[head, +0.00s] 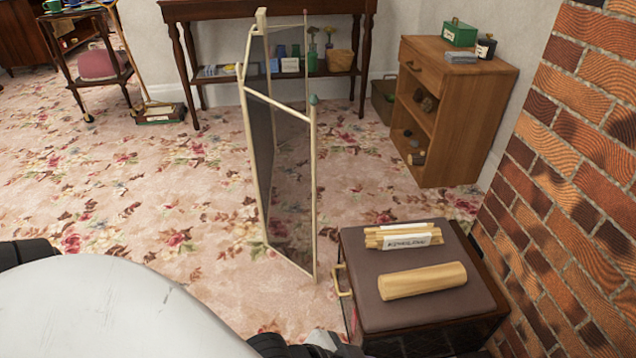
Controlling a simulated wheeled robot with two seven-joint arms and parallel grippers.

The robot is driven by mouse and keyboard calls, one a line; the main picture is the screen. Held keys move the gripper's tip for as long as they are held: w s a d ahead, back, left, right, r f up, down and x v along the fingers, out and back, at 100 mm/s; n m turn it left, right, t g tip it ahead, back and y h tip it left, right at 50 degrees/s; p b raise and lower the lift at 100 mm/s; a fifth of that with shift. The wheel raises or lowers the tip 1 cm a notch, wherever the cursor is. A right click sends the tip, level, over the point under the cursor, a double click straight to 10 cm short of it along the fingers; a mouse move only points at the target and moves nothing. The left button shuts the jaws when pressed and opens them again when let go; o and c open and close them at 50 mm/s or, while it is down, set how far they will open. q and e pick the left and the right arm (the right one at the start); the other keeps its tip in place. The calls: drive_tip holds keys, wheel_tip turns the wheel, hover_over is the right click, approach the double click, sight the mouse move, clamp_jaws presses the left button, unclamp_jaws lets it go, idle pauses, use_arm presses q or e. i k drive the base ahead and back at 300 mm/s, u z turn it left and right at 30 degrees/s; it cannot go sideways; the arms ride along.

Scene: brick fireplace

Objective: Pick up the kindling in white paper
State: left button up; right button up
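The kindling (404,236) is a small bundle of pale wooden sticks with a white paper band around its middle, with dark print on it. It lies on the brown padded top of a dark box (362,263) at the lower right. A pale wooden log or roll (423,281) lies just in front of it, apart from it. Parts of my arms show at the lower left edge and at the bottom middle, left of the box. Neither gripper's fingertips can be made out.
A folding screen (268,150) stands on the floral carpet, close to the box's left side. A brick wall (575,180) rises right of the box. A wooden cabinet (485,110) and a dark side table (260,8) stand behind. Carpet left of the screen is clear.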

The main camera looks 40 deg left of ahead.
sight(423, 233)
drive_tip(key=u, duration=1.95)
drive_tip(key=i, duration=0.9)
drive_tip(key=z, duration=2.6)
